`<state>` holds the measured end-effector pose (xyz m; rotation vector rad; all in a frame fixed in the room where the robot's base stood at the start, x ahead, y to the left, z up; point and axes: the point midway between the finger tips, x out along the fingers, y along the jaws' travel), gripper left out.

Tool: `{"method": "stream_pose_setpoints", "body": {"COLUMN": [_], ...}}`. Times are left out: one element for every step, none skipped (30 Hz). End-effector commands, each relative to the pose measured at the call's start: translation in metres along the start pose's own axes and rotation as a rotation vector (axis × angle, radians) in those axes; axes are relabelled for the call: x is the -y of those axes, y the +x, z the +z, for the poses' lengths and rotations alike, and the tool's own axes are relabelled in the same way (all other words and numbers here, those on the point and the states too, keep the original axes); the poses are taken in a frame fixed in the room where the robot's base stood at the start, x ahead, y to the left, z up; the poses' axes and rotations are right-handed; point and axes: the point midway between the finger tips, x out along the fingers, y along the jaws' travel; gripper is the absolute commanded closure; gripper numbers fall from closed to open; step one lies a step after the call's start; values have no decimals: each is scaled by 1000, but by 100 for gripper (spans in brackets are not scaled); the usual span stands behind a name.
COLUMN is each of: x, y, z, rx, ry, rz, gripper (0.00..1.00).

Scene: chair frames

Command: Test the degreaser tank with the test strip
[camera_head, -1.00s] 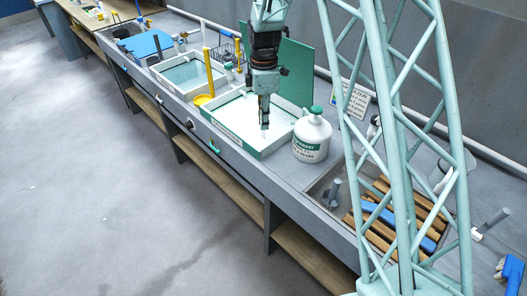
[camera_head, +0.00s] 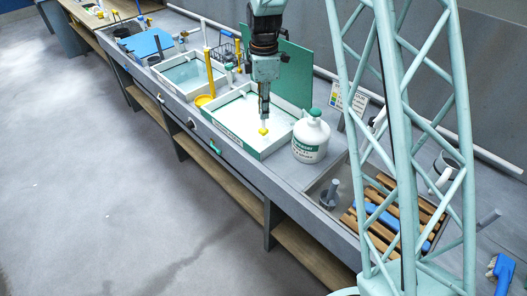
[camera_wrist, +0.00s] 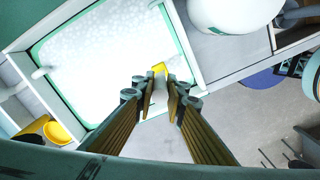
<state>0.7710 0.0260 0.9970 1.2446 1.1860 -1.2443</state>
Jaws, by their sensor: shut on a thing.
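The degreaser tank (camera_head: 236,142) is a white-rimmed tray with a green inner edge, filled with white, foamy-looking liquid. My gripper (camera_head: 264,119) points down above the tank's near right part, with its fingers close together. It is shut on the test strip, whose yellow end (camera_head: 263,131) shows just below the fingertips. In the wrist view the fingers (camera_wrist: 160,90) close around the pale strip, and its yellow end (camera_wrist: 159,68) shows beyond them over the tank's edge area. I cannot tell whether the strip touches the liquid.
A white jug with a green cap (camera_head: 311,137) stands right of the tank. A green panel (camera_head: 288,75) stands behind it. Another tank (camera_head: 187,74) and a yellow ladle (camera_head: 204,99) are to the left. A sink with wooden slats (camera_head: 385,215) lies to the right. A colour chart (camera_head: 347,98) stands behind the jug.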

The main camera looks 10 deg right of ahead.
Motion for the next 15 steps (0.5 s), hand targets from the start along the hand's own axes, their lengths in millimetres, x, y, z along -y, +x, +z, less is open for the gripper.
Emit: {"method": "stream_pose_setpoints", "body": {"x": [0, 0, 0, 0, 0, 0, 0, 0, 0, 0, 0, 0, 0, 0, 0], "y": [-5, -7, -9, -11, -13, -15, -17, -19, -21, -23, -25, -27, -29, -31, -33], "z": [0, 0, 0, 0, 0, 0, 0, 0, 0, 0, 0, 0, 0, 0, 0], "rx": [0, 0, 0, 0, 0, 0, 0, 0, 0, 0, 0, 0, 0, 0, 0], "ry": [0, 0, 0, 0, 0, 0, 0, 0, 0, 0, 0, 0, 0, 0, 0], "rz": [0, 0, 0, 0, 0, 0, 0, 0, 0, 1, 1, 1, 1, 1, 1], "gripper": [99, 99, 99, 99, 99, 99, 99, 99, 99, 99, 99, 99, 99, 99, 99]}}
